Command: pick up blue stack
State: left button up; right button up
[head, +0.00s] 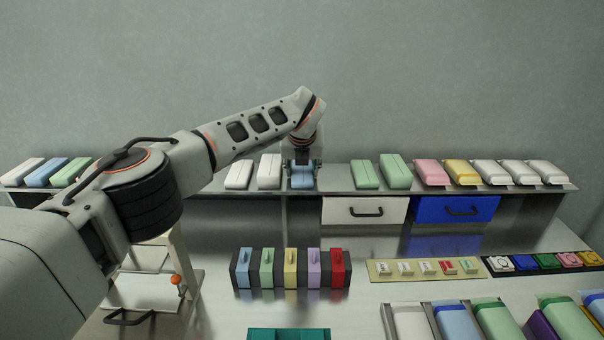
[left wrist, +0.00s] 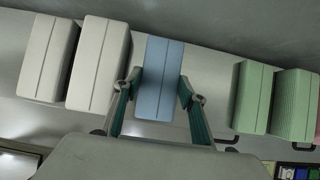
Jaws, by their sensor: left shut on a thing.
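The blue stack (head: 302,177) is on the back shelf in the head view, between white stacks on the left and green stacks on the right. It also shows in the left wrist view (left wrist: 160,85) as a plain blue block with a line along its middle. My left gripper (head: 302,168) is above it, with its fingers on both sides; in the left wrist view the gripper (left wrist: 158,100) is shut on the blue stack. I cannot tell whether the stack still touches the shelf. My right gripper is not in view.
White stacks (head: 269,171) stand close on the left and green stacks (head: 365,174) on the right along the shelf (head: 334,187). Below are a white drawer (head: 365,211) and a blue drawer (head: 455,209). Coloured blocks (head: 291,268) stand on the table.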

aim_at(302, 173)
pick_arm(q)
notch_tip(302, 173, up, 10)
dwell(0.6)
dwell(0.6)
